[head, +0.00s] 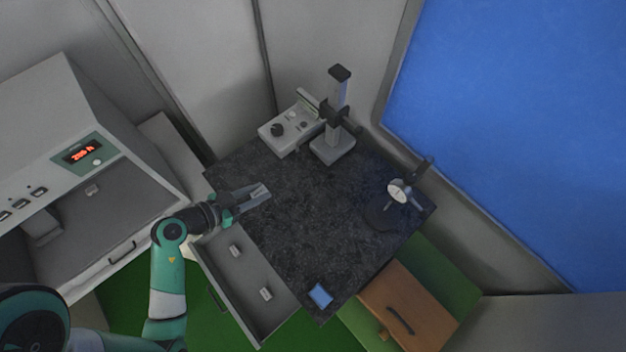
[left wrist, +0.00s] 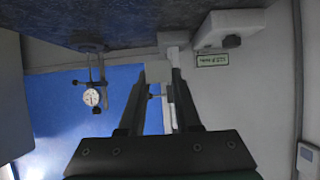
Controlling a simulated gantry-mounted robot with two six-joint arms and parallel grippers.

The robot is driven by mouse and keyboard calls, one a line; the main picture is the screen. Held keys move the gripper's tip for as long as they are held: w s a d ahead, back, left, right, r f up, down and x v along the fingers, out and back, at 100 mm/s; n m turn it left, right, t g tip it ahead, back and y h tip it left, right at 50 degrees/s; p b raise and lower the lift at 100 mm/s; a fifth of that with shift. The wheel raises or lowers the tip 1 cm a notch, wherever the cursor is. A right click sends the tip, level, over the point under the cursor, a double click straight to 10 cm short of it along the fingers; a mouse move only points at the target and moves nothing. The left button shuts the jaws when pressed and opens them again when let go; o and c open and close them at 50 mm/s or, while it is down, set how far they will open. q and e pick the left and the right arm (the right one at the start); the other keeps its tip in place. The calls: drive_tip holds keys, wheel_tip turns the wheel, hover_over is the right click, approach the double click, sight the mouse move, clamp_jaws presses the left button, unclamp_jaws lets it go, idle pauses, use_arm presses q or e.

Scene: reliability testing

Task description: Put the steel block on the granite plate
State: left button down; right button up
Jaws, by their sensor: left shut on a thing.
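The granite plate (head: 310,235) is a dark speckled slab in the middle of the head view; it also fills the top of the left wrist view (left wrist: 110,22). My left gripper (head: 260,194) is over the plate's left part, its fingers pointing right. It is shut on a small pale grey steel block (left wrist: 158,71), which shows between the fingertips in the left wrist view. In the head view the block is hard to separate from the fingers. I cannot tell exactly how high it is above the plate. My right gripper is not in view.
A grey column stand (head: 333,148) and a control box (head: 287,131) stand at the plate's back. A dial gauge (head: 399,191) is at the right. A blue pad (head: 320,295) lies at the front corner. An open drawer (head: 243,275) holds small pale pieces. The plate's middle is clear.

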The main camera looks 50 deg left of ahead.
use_arm(q)
drive_tip(key=d+r+x, duration=0.1)
drive_tip(key=x, duration=0.9)
drive_tip(key=b, duration=0.2)
hover_over(302, 189)
drive_tip(key=f, duration=0.3)
drive_tip(key=s+f, duration=0.1)
drive_tip(key=f, duration=0.1)
drive_tip(key=shift+d+f, duration=0.1)
drive_tip(key=shift+f, duration=0.05)
drive_tip(key=shift+w+f, duration=0.1)
drive_tip(key=shift+w, duration=0.15)
drive_tip(key=f+b, duration=0.1)
drive_tip(key=f, duration=0.1)
drive_tip(key=f+b, duration=0.1)
drive_tip(key=f, duration=0.1)
drive_tip(key=shift+w+b, duration=0.2)
drive_tip(key=shift+b, duration=0.2)
drive_tip(key=shift+r, duration=0.2)
drive_tip(key=c, duration=0.6)
unclamp_jaws()
drive_tip(key=shift+f, duration=0.15)
